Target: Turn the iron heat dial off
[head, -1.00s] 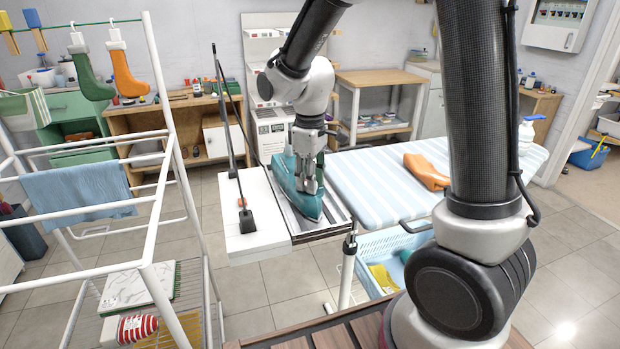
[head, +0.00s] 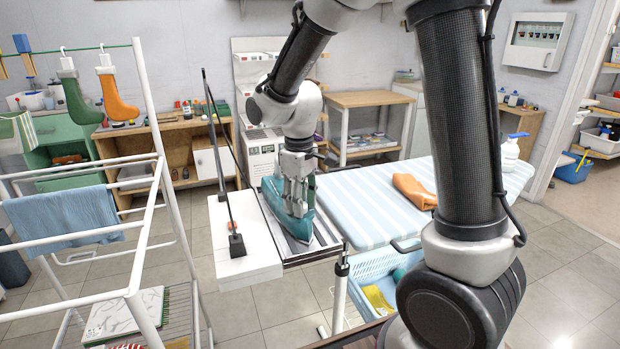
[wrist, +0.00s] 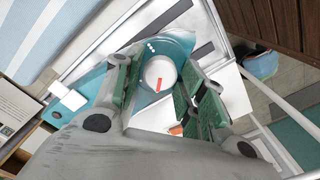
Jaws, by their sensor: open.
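The teal iron (head: 297,226) rests on the dark metal stand at the left end of the ironing board. Its heat dial (wrist: 159,74) is a white disc with a red mark, seen in the wrist view on top of the iron. My gripper (head: 295,212) points down over the iron. In the wrist view its two green-padded fingers (wrist: 155,100) are apart, one on each side of the dial. I cannot tell whether a finger touches it. In the head view my gripper hides the dial.
A white box (head: 245,262) with a thin upright rod stands left of the iron. The striped ironing board (head: 365,205) holds an orange folded cloth (head: 414,191). A white drying rack (head: 160,200) stands at the left. A blue basket (head: 372,268) sits below the board.

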